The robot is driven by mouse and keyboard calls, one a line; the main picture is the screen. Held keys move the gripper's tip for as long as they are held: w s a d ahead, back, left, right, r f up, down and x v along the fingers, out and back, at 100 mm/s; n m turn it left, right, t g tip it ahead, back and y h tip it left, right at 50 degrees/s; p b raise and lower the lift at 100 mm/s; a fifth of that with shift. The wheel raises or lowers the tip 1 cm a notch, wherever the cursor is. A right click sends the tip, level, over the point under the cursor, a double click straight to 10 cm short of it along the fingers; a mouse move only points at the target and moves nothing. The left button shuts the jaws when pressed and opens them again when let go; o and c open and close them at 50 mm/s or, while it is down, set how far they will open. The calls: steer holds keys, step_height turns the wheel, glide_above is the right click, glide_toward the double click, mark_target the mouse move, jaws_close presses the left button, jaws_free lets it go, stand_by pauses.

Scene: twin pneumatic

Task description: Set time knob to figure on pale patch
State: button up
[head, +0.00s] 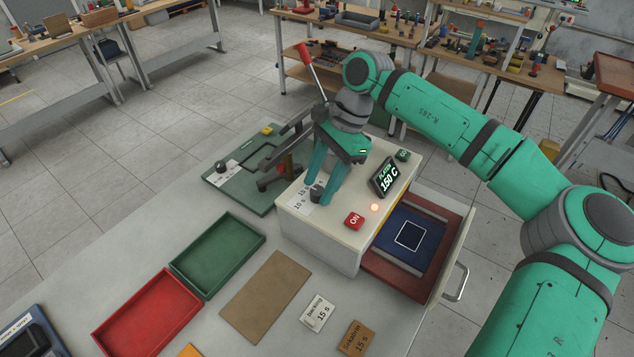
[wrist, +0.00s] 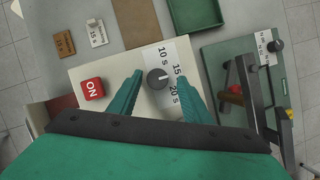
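The dark round time knob (wrist: 158,77) sits on top of the cream press housing (head: 318,235), with a white scale strip (wrist: 172,62) reading 10 s, 15 s and 20 s beside it. In the wrist view its pale pointer mark seems turned toward the 15 s side, but it is small. My gripper (wrist: 165,74) is open, its green fingers on either side of the knob with gaps showing. In the head view the knob (head: 316,191) is at the fingertips. A pale patch (head: 318,313) lies on the table, printed "15 s"; it also shows in the wrist view (wrist: 97,33).
A brown patch (head: 357,338), also marked 15 s, lies beside the pale one. The housing carries a red ON button (head: 354,220) and a 150 C display (head: 386,178). An open drawer (head: 440,248) is at right; a green lever fixture (head: 230,182) is at left.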

steer(key=shift+s, duration=0.15)
steer(key=v, duration=1)
steer(key=shift+d+r, duration=0.2)
steer(key=shift+r, duration=0.15)
